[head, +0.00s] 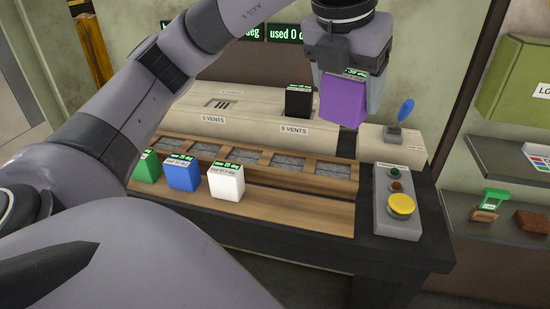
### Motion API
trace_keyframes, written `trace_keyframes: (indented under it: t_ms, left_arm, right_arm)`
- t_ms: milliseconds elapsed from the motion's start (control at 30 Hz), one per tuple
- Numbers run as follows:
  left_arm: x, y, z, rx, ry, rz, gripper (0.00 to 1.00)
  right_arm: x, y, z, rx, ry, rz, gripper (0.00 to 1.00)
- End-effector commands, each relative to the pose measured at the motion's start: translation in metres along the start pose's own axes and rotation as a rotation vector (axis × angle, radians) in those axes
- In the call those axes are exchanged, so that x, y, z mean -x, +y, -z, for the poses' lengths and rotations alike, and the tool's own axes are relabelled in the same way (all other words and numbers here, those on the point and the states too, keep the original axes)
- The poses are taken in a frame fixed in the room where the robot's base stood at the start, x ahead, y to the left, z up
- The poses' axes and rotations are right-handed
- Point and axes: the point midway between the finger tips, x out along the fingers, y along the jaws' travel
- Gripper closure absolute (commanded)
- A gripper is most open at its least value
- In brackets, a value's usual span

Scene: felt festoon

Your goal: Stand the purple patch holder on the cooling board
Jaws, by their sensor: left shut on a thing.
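The purple patch holder (342,104) hangs upright from my left gripper (346,72), which is shut on its top edge. It is held near the right end of the beige block marked "5 VENTS"; I cannot tell how far it is above the surface. A long wooden board (290,210), which looks like the cooling board, runs along the bench front. A green holder (146,168), a blue holder (182,175) and a white holder (226,182) stand toward its left; its right part is bare. My right gripper is not in view.
A black holder (298,102) stands in the beige block (250,127). A wooden rack with grey pads (287,163) lies between block and board. A control box with a yellow button (401,205) stands right of the board. A small box with a blue paddle (404,111) is behind it.

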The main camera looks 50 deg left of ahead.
Motion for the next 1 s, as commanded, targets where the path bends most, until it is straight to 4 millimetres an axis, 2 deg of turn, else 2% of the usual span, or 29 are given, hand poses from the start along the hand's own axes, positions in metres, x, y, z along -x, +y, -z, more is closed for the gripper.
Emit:
trace_keyframes:
  t_ms: [167,467,700,800,1000]
  left_arm:
    - [-0.018,0.000,0.007,-0.002,0.003,0.000,0.69]
    - [-0.075,0.000,0.032,-0.001,0.005,0.001,0.69]
    - [-0.125,0.001,0.052,0.000,0.004,-0.002,0.69]
    - [-0.138,0.001,0.058,0.000,0.002,-0.002,0.69]
    - [-0.149,0.000,0.062,0.001,0.000,0.000,0.69]
  right_arm:
    - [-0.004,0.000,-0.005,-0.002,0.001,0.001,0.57]
    - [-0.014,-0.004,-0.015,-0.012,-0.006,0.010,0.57]
    - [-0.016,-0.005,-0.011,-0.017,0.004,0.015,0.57]
    - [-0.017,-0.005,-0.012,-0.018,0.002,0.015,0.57]
    - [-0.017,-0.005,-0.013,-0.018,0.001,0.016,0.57]
